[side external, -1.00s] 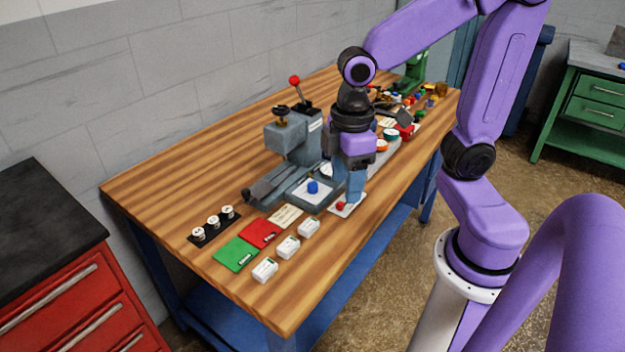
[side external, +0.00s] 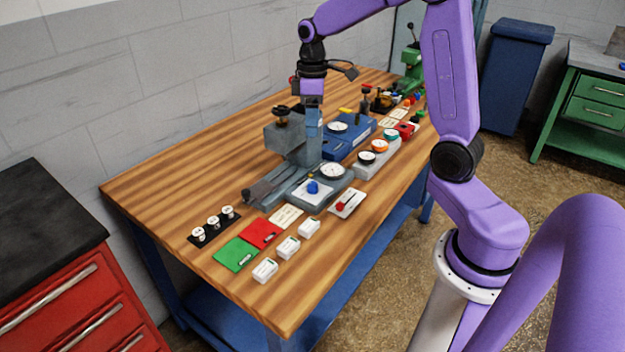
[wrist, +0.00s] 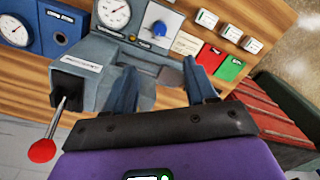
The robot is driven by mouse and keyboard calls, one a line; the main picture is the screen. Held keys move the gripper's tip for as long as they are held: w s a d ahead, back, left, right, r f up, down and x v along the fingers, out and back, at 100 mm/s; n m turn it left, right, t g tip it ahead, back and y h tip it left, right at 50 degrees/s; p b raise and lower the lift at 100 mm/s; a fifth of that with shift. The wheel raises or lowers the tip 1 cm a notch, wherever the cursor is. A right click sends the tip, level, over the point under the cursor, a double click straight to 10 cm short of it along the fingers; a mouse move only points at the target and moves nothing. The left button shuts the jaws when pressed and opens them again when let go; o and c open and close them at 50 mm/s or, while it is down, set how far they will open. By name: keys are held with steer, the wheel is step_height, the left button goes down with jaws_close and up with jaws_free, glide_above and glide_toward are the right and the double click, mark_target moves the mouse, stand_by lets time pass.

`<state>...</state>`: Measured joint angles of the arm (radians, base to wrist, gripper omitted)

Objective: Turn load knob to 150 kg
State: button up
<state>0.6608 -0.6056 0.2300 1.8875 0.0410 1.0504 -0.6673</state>
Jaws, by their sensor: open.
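A blue knob (side external: 313,187) sits on a white plate at the front of the grey tester (side external: 285,137); it also shows in the wrist view (wrist: 159,29), with nothing gripping it. Its scale markings are too small to read. A round white dial (side external: 333,171) is beside it. I cannot tell from labels which one is the load knob. My gripper (side external: 313,143) is over the tester, its fingers apart and empty in the wrist view (wrist: 160,68).
A red-ball lever (wrist: 42,150) rises from the tester, close to my gripper. A white plate with a red pointer (side external: 347,204) lies in front. Red (side external: 260,234) and green (side external: 236,254) cards and white boxes lie left. A blue gauge unit (side external: 345,140) stands right.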

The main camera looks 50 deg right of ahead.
mark_target(313, 183)
steer(key=f, duration=1.7)
steer(key=shift+s+a+f, duration=0.1)
steer(key=shift+s+a, duration=0.15)
steer(key=shift+a, duration=0.05)
jaws_close()
